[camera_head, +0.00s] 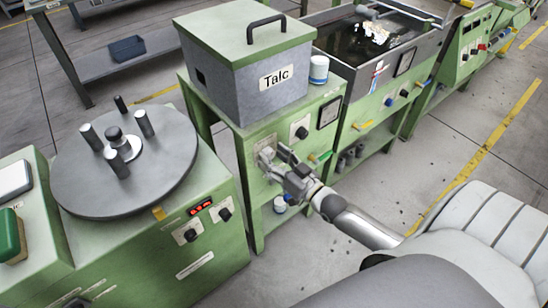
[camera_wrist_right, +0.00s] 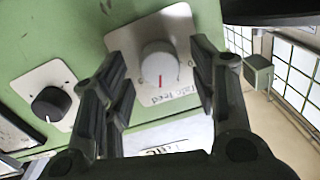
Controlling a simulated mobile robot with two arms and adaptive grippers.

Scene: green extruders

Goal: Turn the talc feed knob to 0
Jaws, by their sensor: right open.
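The red mark points toward the bottom of that view. My right gripper (camera_wrist_right: 157,75) is open, with one finger on each side of the knob; I cannot tell whether they touch it. In the head view my right gripper (camera_head: 274,164) is at the green front panel below the grey box marked "Talc" (camera_head: 252,88), mostly hiding the knob. My left gripper is not in view.
A black knob (camera_wrist_right: 51,104) is beside the talc knob in the wrist view. In the head view, a black knob (camera_head: 301,132) and a coloured-handled lever (camera_head: 320,157) are close to my right gripper. A round turntable with upright pegs (camera_head: 85,175) stands at left.

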